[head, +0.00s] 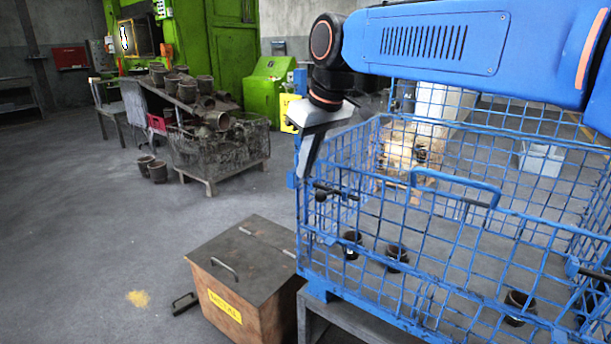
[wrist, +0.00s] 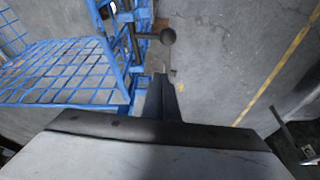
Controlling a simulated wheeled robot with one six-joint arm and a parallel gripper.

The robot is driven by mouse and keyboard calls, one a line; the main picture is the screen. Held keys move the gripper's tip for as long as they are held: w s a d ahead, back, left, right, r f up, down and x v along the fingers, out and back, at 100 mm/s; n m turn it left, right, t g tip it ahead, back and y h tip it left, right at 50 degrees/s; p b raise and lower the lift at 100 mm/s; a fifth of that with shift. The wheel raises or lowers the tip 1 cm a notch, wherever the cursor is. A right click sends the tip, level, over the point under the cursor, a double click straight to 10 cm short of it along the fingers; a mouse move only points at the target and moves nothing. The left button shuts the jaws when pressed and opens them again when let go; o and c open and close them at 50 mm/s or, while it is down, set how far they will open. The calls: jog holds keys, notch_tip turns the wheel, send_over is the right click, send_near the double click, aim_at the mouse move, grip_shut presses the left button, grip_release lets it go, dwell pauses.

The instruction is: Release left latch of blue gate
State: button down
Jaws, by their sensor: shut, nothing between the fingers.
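The blue gate (head: 420,235) is the front wire-mesh panel of a blue cage, with a blue handle (head: 455,180) at its top. Its left latch (head: 328,192) is a black lever at the gate's upper left corner. In the wrist view the latch shows as a dark bar ending in a round black knob (wrist: 168,36). My gripper (head: 303,176) points down just left of the latch. In the wrist view my gripper (wrist: 161,77) is shut and empty, its tips a little below the knob in the picture. I cannot tell whether they touch.
A second black latch (head: 592,274) is at the gate's right. A brown wooden box (head: 255,262) with a dark lid stands left of the cage. Floor farther left (head: 90,240) is mostly clear.

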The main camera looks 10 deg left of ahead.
jog(key=v, duration=0.8)
jog(key=shift+s+a, duration=0.1)
